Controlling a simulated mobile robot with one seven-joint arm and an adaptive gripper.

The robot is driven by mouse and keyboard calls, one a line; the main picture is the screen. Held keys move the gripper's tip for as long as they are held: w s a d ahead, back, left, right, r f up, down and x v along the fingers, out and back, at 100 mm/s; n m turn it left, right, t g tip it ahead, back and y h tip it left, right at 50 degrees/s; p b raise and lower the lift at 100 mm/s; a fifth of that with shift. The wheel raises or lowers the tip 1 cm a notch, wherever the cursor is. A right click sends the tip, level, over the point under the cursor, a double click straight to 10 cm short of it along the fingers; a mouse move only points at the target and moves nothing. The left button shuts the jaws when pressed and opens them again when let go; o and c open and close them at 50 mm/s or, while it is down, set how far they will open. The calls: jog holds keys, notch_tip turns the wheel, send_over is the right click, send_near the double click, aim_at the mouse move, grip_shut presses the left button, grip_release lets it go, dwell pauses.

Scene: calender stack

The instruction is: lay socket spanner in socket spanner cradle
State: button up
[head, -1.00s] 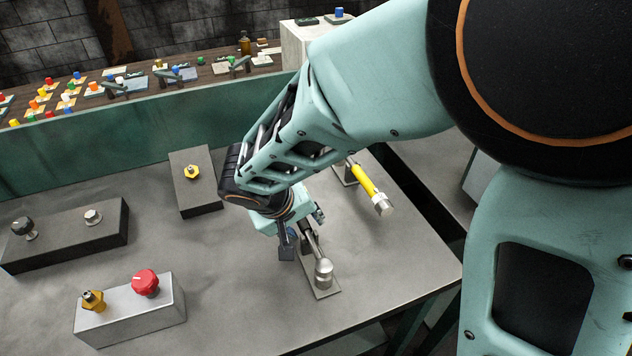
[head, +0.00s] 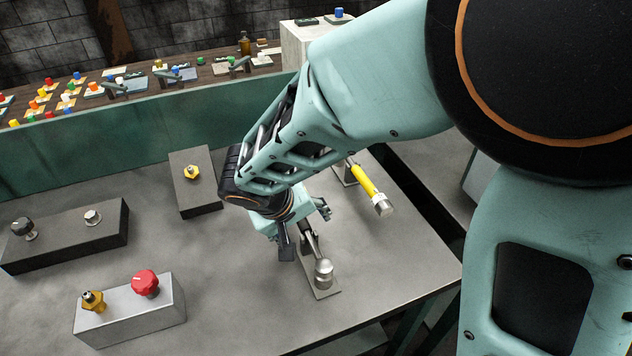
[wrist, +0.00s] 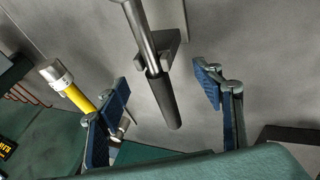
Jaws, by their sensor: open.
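The socket spanner has a round metal head (head: 323,270), a grey shaft and a dark handle (wrist: 164,100). It lies along a small cradle whose base plate (head: 326,292) is on the grey bench. In the wrist view the shaft sits between the prongs of the cradle's fork (wrist: 172,45). My gripper (head: 305,229) is open above the handle end. In the wrist view its two blue-padded fingers stand on either side of the handle, with clear gaps. My arm hides part of the handle in the head view.
A yellow-handled tool (head: 367,182) rests on another holder to the right. A grey box (head: 130,315) with a red knob, a dark block (head: 70,240) and another block with a yellow fitting (head: 192,172) stand left. Bare bench lies between them.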

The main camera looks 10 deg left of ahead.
jog(key=shift+r, duration=0.1)
jog(key=p+v, duration=0.3)
jog(key=v, duration=0.5)
jog(key=shift+p, duration=0.35)
dwell(0.6)
